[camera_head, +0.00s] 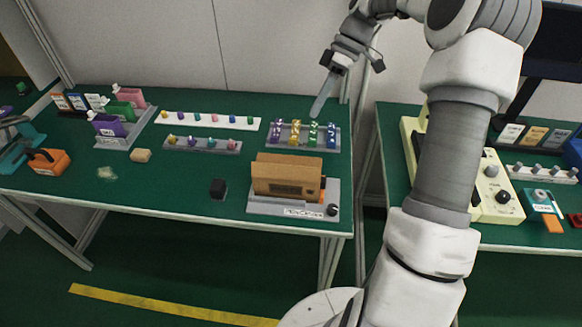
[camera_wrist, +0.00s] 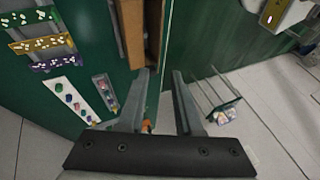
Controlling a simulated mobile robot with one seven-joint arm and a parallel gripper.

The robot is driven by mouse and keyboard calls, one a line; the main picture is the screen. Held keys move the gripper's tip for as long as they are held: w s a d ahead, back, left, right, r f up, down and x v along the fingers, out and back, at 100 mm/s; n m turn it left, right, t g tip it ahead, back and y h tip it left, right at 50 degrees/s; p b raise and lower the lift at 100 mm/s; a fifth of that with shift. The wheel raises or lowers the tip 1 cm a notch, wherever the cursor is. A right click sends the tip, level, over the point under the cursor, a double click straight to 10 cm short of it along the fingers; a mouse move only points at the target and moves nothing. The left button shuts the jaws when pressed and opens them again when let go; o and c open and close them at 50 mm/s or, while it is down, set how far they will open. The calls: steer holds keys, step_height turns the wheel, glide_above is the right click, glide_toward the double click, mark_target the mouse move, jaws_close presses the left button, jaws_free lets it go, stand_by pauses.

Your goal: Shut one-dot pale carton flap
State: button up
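A tan-brown carton (camera_head: 287,182) stands on a grey base with a dark knob, at the front right of the left green table. A tan panel rises along its back edge; I cannot tell for certain whether it is the flap. No dot mark is readable. In the wrist view part of the carton (camera_wrist: 131,30) shows at the top, with a dark gap beside its brown panel. My gripper (camera_wrist: 157,73) is open and empty, its two fingers apart. In the head view my gripper (camera_head: 318,112) hangs above the back right of the table, apart from the carton.
A tray of coloured pieces (camera_head: 287,146) sits behind the carton. A white strip with small knobs (camera_head: 208,120) lies to its left. A black block (camera_head: 218,188) stands left of the carton. A cream machine (camera_head: 490,182) is on the right table. The table's front middle is mostly clear.

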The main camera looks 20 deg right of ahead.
mark_target(286, 166)
steer(key=b+x, duration=0.2)
steer(key=x, duration=1.5)
steer(key=shift+a+f, duration=0.15)
steer(key=shift+a, duration=0.1)
jaws_close()
stand_by(0.7)
